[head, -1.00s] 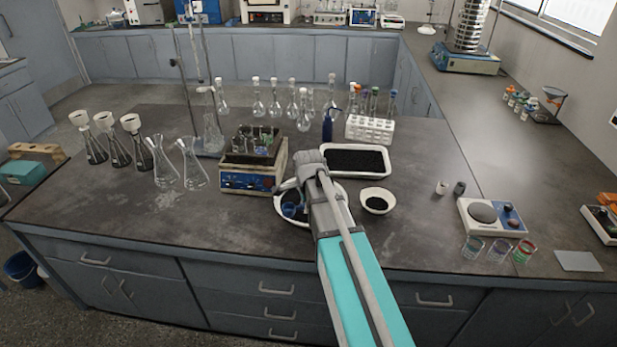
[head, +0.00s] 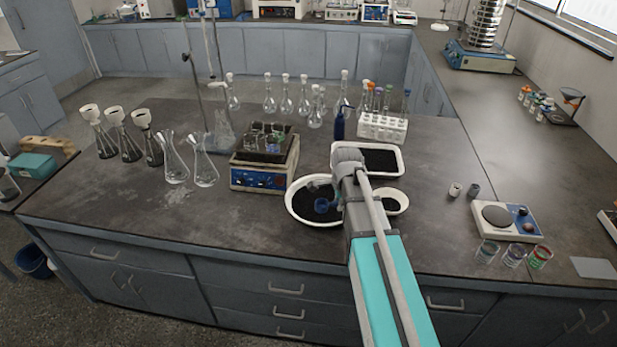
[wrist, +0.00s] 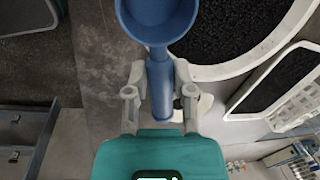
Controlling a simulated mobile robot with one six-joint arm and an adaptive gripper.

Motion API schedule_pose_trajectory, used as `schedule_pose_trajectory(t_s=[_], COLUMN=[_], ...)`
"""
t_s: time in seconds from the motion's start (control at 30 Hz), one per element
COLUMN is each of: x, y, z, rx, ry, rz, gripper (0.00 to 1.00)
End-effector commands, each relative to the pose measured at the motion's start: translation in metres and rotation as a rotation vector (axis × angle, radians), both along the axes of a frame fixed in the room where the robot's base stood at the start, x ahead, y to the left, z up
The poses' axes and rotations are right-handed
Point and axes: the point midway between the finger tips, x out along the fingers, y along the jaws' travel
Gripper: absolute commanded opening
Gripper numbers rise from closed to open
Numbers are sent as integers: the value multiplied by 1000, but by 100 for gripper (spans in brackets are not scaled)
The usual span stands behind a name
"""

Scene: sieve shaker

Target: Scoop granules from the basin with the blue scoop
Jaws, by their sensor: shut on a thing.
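The blue scoop (head: 321,205) is held by its handle in my gripper (wrist: 159,88). In the wrist view the scoop (wrist: 157,20) has its round cup toward the top edge, and the visible inside looks plain blue with no granules in it. My gripper (head: 346,160) is shut on the handle. The white basin (head: 291,208) holds dark granules, and the scoop shows over its right half in the head view. I cannot tell whether it touches them. The basin's rim also shows in the wrist view (wrist: 212,72); my arm hides its right side in the head view.
A small white bowl (head: 403,208) of dark granules stands right of the basin. A white tray (head: 402,160) with dark granules lies behind. A blue-fronted device (head: 262,181) carrying glassware is at the left, a hotplate (head: 530,225) at the right. The left front bench is mostly clear.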

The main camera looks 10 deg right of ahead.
Motion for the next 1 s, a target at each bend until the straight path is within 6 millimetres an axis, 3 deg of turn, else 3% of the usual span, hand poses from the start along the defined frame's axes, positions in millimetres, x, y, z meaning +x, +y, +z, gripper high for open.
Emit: schedule_pose_trajectory(t_s=[0.37, 1.0], x=[14, 75], y=[5, 27], z=[-2, -9], rx=[-2, -13], ry=[0, -7], rz=[161, 982], gripper=[0, 0])
